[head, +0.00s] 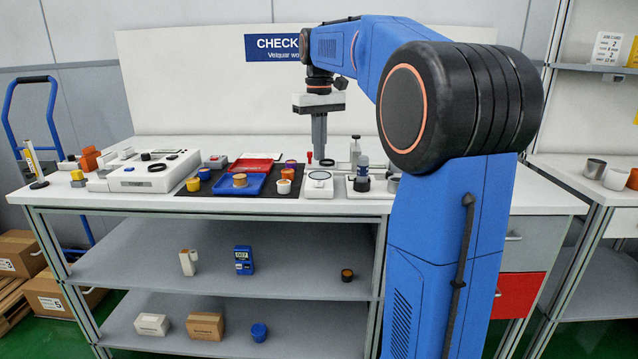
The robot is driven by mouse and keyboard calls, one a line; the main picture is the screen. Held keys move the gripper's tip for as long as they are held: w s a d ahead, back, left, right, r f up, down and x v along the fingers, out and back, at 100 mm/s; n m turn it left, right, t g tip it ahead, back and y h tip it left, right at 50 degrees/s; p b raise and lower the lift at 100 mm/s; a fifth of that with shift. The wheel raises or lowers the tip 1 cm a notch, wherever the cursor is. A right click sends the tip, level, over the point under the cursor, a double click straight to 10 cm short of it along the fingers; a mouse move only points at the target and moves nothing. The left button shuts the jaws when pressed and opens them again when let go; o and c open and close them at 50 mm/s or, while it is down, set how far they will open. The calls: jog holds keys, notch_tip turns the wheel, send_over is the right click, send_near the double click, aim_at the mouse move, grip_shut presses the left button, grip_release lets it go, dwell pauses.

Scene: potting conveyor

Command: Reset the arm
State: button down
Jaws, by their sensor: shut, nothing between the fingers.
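My gripper (319,157) is at the end of my blue arm, pointing straight down above the back right part of the workbench (340,206). Its fingers are shut with nothing between them. The fingertips are close above or behind a white device with a round plate (319,184); the exact gap cannot be told. My arm hides part of the bench's right side.
On the bench are a blue tray (226,187), a red tray (250,166), small cups, a white machine (140,174) and a dark bottle (362,172). Shelves below hold small boxes. A second bench (600,188) with cups stands at right.

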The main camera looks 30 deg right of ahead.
jog(key=shift+r, duration=0.3)
dwell(0.4)
jog(key=s+a+f+t, duration=0.1)
jog(key=s+a+f, duration=0.35)
jog(key=s, duration=0.25)
jog(key=s+a+f+t, duration=0.1)
jog(key=s+a+f, duration=0.2)
jog(key=s+a, duration=0.4)
jog(key=s+a+f+t, duration=0.2)
jog(key=s+a+f, duration=0.2)
jog(key=s+f, duration=1.1)
jog(key=shift+s+a+f+n+t, duration=0.2)
jog(key=shift+s+n+t, duration=0.2)
jog(key=shift+s, duration=0.25)
